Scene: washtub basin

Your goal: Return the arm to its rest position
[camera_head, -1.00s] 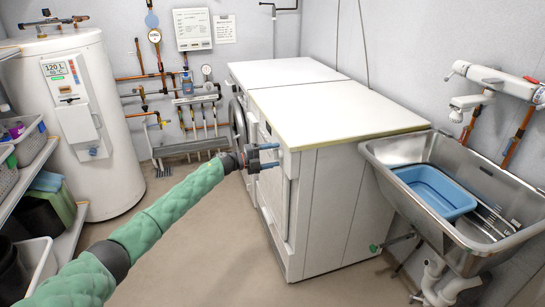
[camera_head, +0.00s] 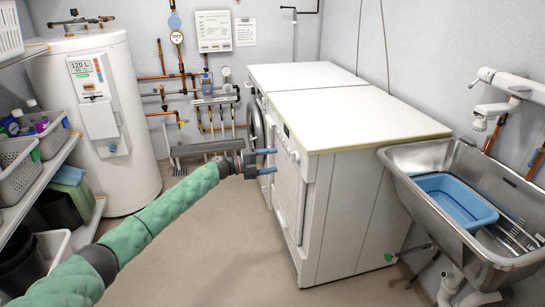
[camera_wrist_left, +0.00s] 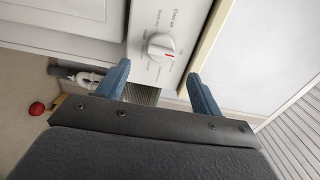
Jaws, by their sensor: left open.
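My left gripper (camera_head: 268,161) is at the end of my green-sleeved arm, which reaches in from the lower left. Its two blue fingers are apart with nothing between them. It is in front of the near white machine (camera_head: 340,190), by the upper part of its front. In the left wrist view the open fingers (camera_wrist_left: 160,90) frame part of the machine's panel with a white dial (camera_wrist_left: 161,46) just beyond the tips. I cannot tell whether the fingers touch the machine. My right gripper is not in view.
A steel basin (camera_head: 415,155) holding a blue tub (camera_head: 455,200) stands at the right. A white water heater (camera_head: 130,165) is at the left rear. A shelf with grey baskets (camera_head: 50,138) lines the left edge. The floor (camera_head: 215,240) between is clear. A red ball (camera_wrist_left: 37,108) shows in the left wrist view.

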